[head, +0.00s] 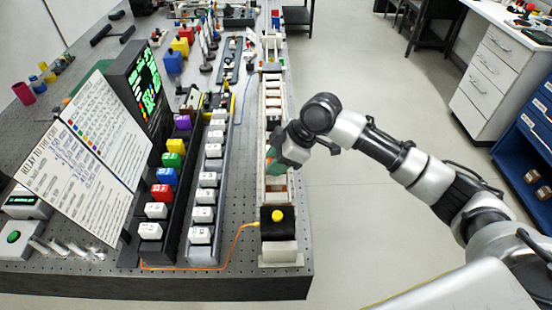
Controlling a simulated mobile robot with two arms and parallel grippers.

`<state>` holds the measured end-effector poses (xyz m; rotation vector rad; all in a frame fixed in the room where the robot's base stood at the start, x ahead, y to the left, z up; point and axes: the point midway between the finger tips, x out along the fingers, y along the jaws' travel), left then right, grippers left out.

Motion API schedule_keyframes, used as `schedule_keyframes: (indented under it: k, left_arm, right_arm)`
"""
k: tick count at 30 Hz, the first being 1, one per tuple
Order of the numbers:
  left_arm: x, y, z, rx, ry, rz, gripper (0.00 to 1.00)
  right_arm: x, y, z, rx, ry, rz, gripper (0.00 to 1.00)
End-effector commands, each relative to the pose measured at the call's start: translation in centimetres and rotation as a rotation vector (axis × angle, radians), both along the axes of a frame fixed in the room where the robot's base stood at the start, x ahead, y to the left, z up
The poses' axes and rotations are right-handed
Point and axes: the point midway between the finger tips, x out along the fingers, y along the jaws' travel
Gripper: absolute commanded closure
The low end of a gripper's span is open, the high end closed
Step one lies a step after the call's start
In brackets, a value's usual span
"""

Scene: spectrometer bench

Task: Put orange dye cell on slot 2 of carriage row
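The carriage row (273,95) is a long, narrow, cream-coloured track with compartments, running along the bench's right side. My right gripper (274,160) is over its middle, pointing left and down. A small orange-red patch shows by the fingertips, with a green patch just below. I cannot tell whether the orange patch is the orange dye cell or whether the fingers hold it. The gripper and wrist hide part of the track, and slot numbers are not readable. My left gripper is not in view.
A dark rack left of the track holds purple (183,122), yellow (176,146), green (172,160), blue (167,177) and red (162,192) cells. White labelled blocks (208,180) stand beside them. A black box with a yellow knob (277,216) sits at the track's near end.

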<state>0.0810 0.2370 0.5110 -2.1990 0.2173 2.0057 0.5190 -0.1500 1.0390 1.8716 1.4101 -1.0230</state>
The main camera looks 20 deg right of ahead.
Motion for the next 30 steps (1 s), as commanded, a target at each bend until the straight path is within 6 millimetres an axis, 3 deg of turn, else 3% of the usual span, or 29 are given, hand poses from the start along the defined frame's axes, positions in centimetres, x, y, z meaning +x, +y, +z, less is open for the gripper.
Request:
schedule_keyframes:
  k: [3, 14, 30]
  left_arm:
    - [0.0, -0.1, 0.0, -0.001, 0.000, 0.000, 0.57]
    - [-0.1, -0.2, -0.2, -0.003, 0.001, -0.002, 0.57]
    - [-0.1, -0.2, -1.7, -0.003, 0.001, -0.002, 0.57]
  right_arm:
    - [0.0, 0.0, 0.0, 0.000, 0.000, 0.000, 0.52]
    - [0.0, -0.4, 0.8, -0.001, -0.001, -0.001, 0.52]
    - [-1.5, -5.6, 9.3, 0.000, -0.002, -0.001, 0.52]
